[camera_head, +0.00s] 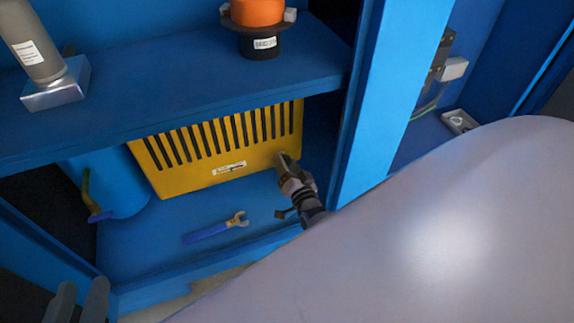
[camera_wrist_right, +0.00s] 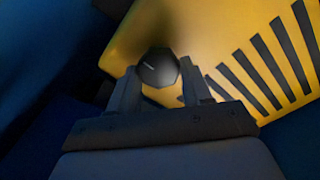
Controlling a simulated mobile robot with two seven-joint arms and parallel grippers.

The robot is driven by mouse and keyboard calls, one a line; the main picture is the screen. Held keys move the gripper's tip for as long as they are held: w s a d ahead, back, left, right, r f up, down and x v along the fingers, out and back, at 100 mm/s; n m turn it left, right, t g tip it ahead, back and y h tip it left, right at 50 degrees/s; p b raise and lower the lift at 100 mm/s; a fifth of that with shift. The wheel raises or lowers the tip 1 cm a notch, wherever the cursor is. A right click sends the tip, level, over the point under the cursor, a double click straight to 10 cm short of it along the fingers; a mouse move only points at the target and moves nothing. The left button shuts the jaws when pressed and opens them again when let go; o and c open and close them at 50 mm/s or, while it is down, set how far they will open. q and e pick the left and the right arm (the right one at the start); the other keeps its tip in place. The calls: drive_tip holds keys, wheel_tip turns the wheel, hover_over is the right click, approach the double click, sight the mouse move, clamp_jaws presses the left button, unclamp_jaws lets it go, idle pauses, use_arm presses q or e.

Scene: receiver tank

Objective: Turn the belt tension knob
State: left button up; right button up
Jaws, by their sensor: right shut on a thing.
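The belt tension knob (camera_wrist_right: 157,68) is a black, many-sided knob on the yellow slatted guard (camera_head: 220,146), near the guard's corner. In the right wrist view it sits between the two fingers of my right gripper (camera_head: 287,163), which is shut on it. In the head view the gripper reaches the guard's right end and hides the knob. How far the knob is turned cannot be told. My left gripper (camera_head: 84,290) is at the lower left of the head view, its two dark fingers apart and empty, away from the guard.
A blue-handled wrench (camera_head: 214,228) lies on the blue floor before the guard. A blue cylinder (camera_head: 112,187) with a yellow-and-blue lever stands at left. The shelf (camera_head: 170,95) above carries a grey cylinder (camera_head: 36,52) and an orange-topped part (camera_head: 257,12). A blue post (camera_head: 385,100) stands close right.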

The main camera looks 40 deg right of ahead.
drive_tip(key=m, duration=0.5)
drive_tip(key=shift+d+f, duration=0.1)
idle(0.4)
drive_tip(key=o, duration=1.1)
drive_tip(key=shift+c, duration=0.2)
